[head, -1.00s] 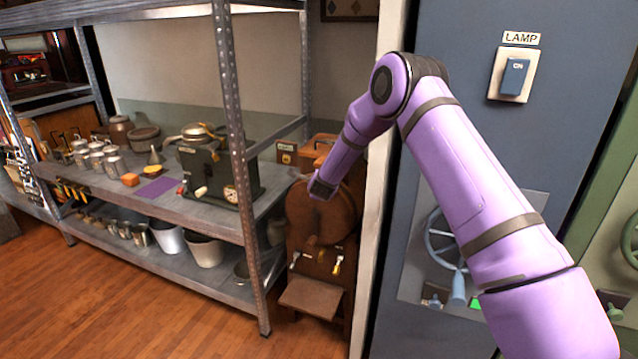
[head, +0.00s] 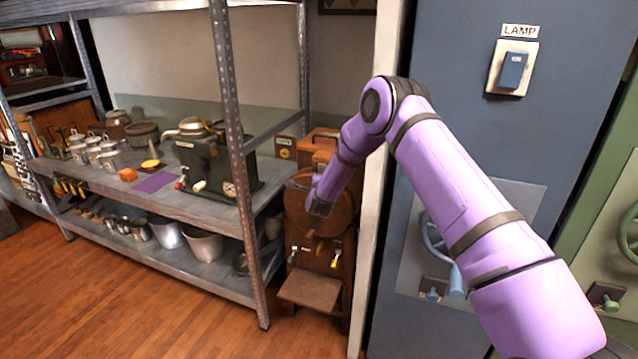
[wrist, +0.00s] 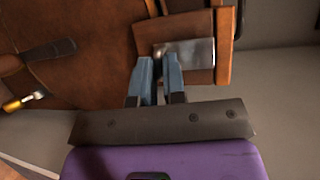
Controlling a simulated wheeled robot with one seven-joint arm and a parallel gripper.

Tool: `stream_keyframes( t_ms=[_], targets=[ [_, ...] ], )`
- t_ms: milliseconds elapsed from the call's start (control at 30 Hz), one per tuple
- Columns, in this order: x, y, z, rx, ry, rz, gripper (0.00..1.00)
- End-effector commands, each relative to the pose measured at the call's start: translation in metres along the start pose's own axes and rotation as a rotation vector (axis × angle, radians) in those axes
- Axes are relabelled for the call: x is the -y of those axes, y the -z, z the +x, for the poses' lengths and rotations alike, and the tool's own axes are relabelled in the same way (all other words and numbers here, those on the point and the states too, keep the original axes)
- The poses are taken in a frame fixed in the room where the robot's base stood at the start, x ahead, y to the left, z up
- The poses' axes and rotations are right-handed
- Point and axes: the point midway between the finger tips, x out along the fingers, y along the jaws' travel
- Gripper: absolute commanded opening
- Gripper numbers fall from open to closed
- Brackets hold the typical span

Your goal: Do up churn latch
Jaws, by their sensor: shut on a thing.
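The churn is a brown wooden barrel (head: 334,214) on a wooden stand, right of the metal shelving in the head view. Its brown wood fills much of the wrist view (wrist: 95,75). A shiny metal plate (wrist: 190,53), seemingly part of the latch, lies against a wooden block (wrist: 205,28) on the churn. My gripper (wrist: 160,62) has its blue fingers close together at the left part of this plate, shut on the latch. The fingers hide the gripped part, so how the latch sits cannot be told. In the head view my gripper (head: 319,208) is at the barrel's front.
A dark handle (wrist: 50,52) and a brass-tipped piece (wrist: 22,102) show left of my fingers. A wooden step (head: 310,290) juts out below the churn. The shelf post (head: 235,150) stands left, the pale wall edge (head: 378,190) right. The floor in front is clear.

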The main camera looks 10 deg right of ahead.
Motion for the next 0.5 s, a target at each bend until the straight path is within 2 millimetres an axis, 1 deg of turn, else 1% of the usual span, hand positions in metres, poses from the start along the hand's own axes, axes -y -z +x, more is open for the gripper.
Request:
stream_keyframes(
  t_ms=[167, 200, 267, 300, 500],
  targets=[
    [-0.0019, 0.001, 0.0002, -0.001, -0.004, 0.0, 0.0],
    [-0.0018, 0.0011, 0.0002, -0.001, -0.004, 0.0, 0.18],
    [-0.0016, 0.001, 0.0003, -0.001, -0.004, 0.0, 0.32],
    [-0.0014, 0.001, 0.0003, -0.001, -0.004, 0.0, 0.35],
    [-0.0005, 0.0007, 0.0003, -0.001, -0.002, 0.0, 0.35]
  ],
)
